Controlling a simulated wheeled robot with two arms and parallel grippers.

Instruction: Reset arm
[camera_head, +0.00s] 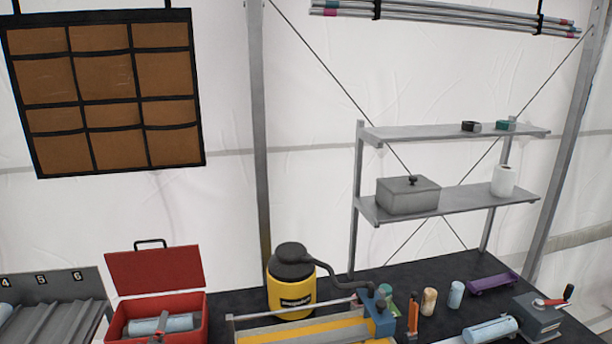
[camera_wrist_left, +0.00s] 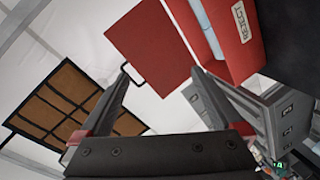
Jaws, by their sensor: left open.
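My left gripper (camera_wrist_left: 160,76) shows only in the left wrist view. Its two fingers are spread apart, and nothing is held between them. Beyond the fingertips is a red box (camera_wrist_left: 232,40) labelled REJECT with its lid (camera_wrist_left: 145,45) raised. The gripper appears apart from it. In the head view the red box (camera_head: 190,321) stands open at the lower left with a light blue cylinder (camera_head: 165,325) in it. Neither of my arms shows in the head view, and my right gripper is in neither view.
A grey numbered rack (camera_head: 60,310) stands left of the red box. A yellow canister (camera_head: 291,290) and a blue-and-yellow device (camera_head: 310,332) fill the middle. Several small cylinders, a purple holder (camera_head: 492,283) and a crank device (camera_head: 540,318) are at right. A shelf (camera_head: 450,203) stands behind.

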